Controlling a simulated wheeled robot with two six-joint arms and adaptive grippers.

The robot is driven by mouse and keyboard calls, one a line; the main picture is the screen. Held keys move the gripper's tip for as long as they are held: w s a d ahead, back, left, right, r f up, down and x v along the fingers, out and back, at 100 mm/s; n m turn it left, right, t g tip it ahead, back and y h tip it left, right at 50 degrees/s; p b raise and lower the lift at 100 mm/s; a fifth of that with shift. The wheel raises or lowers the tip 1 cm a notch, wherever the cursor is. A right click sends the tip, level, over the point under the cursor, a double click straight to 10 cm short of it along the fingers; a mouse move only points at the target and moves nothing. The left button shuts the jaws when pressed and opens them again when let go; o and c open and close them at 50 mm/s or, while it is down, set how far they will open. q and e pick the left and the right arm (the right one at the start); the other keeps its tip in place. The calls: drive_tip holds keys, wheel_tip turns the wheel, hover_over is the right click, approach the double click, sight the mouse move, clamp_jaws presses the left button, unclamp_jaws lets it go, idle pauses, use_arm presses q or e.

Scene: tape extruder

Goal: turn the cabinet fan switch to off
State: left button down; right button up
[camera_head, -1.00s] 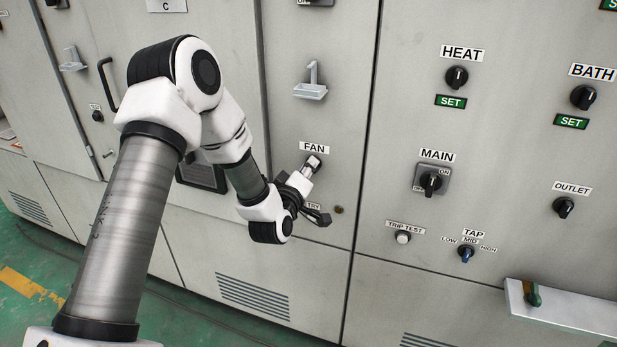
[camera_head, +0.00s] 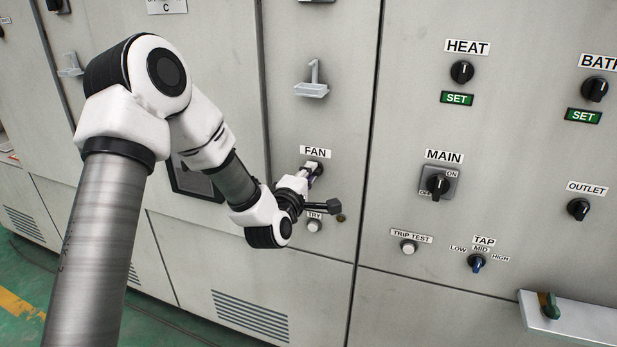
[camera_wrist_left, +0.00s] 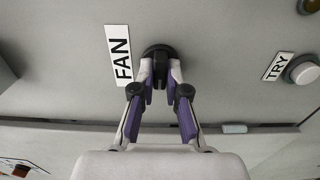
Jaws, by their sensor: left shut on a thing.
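The fan switch is a black rotary knob on the cabinet front below the FAN label (camera_head: 315,152). In the left wrist view the knob (camera_wrist_left: 159,52) sits beside its label (camera_wrist_left: 121,54), with the knob's grip between my fingertips. My left gripper (camera_head: 312,170) reaches the knob from the lower left and is shut on it; it also shows in the left wrist view (camera_wrist_left: 160,78). In the head view the gripper hides much of the knob, so its pointing direction is hard to tell there. My right gripper is not in view.
A white TRY button (camera_head: 314,226) sits just below the fan switch. The MAIN switch (camera_head: 438,185), HEAT knob (camera_head: 462,72), TRIP TEST button (camera_head: 408,247) and TAP knob (camera_head: 476,263) are on the panel to the right. A small bracket (camera_head: 312,88) sticks out above.

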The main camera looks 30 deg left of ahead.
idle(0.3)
use_arm(q)
drive_tip(key=c, duration=1.2)
unclamp_jaws()
drive_tip(key=shift+d, duration=0.1)
drive_tip(key=v, duration=0.7)
drive_tip(key=shift+s, duration=0.2)
drive_tip(key=shift+f, duration=0.1)
